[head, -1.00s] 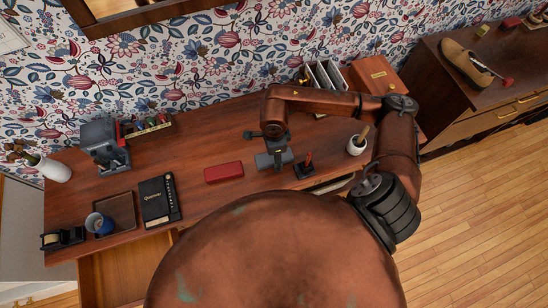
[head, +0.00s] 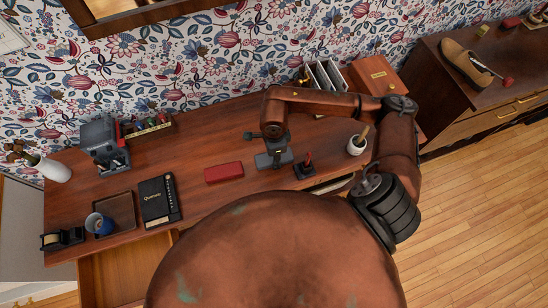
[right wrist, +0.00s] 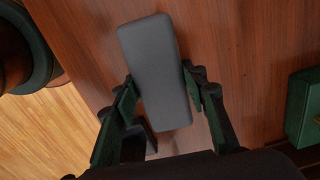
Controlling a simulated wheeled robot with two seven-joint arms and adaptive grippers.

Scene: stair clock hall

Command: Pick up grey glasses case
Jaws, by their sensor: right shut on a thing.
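The grey glasses case (right wrist: 158,70) is a smooth, oblong block with rounded edges. In the right wrist view it lies between the two fingers of my right gripper (right wrist: 160,88), which are shut on its long sides. In the head view the case (head: 264,161) shows at the right-middle of the wooden desk, partly hidden by my right gripper (head: 277,157) above it. I cannot tell whether the case touches the desk. My left gripper is not in view.
A red case (head: 223,172) lies just left of the grey one. A small dark holder with a red item (head: 305,168) stands close on the right. A white cup (head: 356,145) is farther right.

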